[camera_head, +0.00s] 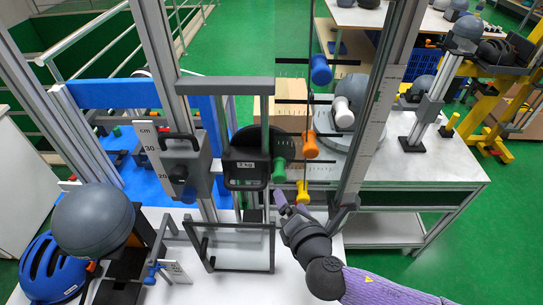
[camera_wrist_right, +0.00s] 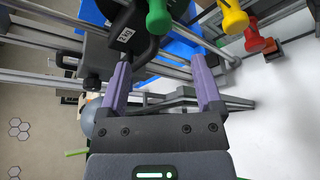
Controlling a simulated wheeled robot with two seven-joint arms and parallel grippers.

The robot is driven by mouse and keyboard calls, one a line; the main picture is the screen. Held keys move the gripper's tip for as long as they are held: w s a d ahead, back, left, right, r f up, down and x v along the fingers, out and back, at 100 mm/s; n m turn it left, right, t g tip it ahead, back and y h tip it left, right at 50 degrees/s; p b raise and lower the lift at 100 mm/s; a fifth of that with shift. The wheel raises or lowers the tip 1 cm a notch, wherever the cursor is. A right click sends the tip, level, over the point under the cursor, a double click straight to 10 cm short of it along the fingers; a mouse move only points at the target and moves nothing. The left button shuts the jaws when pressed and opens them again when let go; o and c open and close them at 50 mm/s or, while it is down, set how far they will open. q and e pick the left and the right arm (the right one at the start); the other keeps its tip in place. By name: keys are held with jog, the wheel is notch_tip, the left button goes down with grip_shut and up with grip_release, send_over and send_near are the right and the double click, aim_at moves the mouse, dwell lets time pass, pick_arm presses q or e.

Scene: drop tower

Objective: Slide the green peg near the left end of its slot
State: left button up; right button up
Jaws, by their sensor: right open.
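In the right wrist view the green peg (camera_wrist_right: 158,18) hangs at the top, beyond and between the fingertips. My right gripper (camera_head: 290,203) is just below the peg and left of the yellow peg (camera_head: 302,192). Its two purple fingers (camera_wrist_right: 162,68) are apart with nothing between them, and no contact with the peg is visible. My left gripper is not in view.
An orange peg (camera_head: 310,145), a white peg (camera_head: 344,112) and a blue peg (camera_head: 321,70) sit in higher slots. Metal uprights (camera_head: 378,115) flank the tower. A grey frame (camera_head: 232,245) stands in front, on the white table. Helmets (camera_head: 95,220) are at far left.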

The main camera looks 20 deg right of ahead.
aim_at(279, 180)
jog(key=b+x, duration=0.2)
jog(key=x, duration=0.7)
jog(key=shift+w, duration=0.3)
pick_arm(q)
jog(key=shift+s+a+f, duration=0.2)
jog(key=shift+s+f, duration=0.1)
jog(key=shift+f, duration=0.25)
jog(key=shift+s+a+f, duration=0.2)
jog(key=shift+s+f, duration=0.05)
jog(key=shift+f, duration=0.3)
pick_arm(e)
jog(key=shift+c, duration=0.5)
jog(key=c, duration=0.5)
grip_shut()
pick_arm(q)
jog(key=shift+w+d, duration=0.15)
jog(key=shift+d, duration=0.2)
